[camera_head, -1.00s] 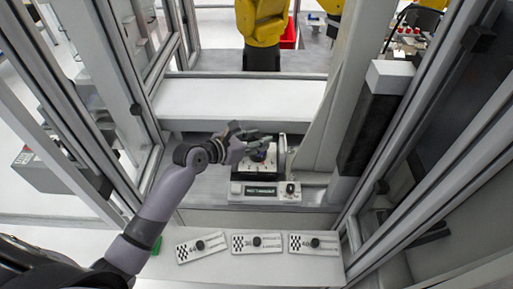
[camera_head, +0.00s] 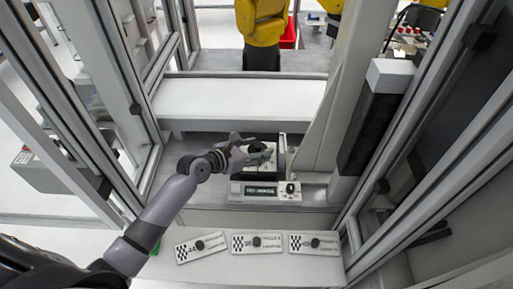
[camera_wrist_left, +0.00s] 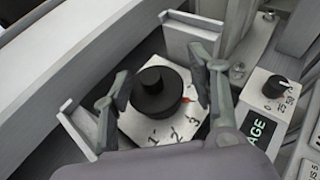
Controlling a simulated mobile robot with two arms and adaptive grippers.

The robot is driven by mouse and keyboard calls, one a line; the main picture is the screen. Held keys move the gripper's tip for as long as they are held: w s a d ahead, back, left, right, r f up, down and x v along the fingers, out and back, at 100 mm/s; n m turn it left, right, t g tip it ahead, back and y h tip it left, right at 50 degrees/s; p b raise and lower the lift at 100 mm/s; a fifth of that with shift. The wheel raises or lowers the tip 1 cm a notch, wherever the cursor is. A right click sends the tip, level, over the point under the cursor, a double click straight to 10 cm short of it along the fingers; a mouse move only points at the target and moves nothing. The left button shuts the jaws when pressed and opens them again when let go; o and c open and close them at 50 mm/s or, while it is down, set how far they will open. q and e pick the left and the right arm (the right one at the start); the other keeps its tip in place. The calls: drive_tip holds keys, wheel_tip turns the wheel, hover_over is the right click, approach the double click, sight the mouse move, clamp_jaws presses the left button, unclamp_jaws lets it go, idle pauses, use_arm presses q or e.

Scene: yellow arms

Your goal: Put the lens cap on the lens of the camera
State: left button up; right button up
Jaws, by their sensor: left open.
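A black round, stepped part (camera_wrist_left: 157,92) sits on a white many-sided plate (camera_wrist_left: 152,130) marked with numbers and a red pointer. I cannot tell whether this part is the lens cap or the camera's lens. My left gripper (camera_head: 256,152) is over it in the head view, hiding much of it. In the left wrist view, the open left gripper (camera_wrist_left: 160,90) has one finger on each side of the black part, apart from it. My right gripper is not in view.
A white panel with a display and knob (camera_head: 265,191) stands just in front. Three checkered plates with black knobs (camera_head: 256,243) lie on the front ledge. Metal frame posts (camera_head: 410,180) bound the bay. A yellow arm (camera_head: 262,25) stands behind.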

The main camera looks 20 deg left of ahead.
use_arm(q)
drive_tip(key=shift+r, duration=0.2)
drive_tip(key=shift+s+a, duration=0.2)
drive_tip(key=shift+s, duration=0.1)
drive_tip(key=v, duration=1.1)
drive_tip(key=shift+r+b, duration=0.2)
drive_tip(key=shift+b, duration=0.25)
drive_tip(key=shift+s, duration=0.15)
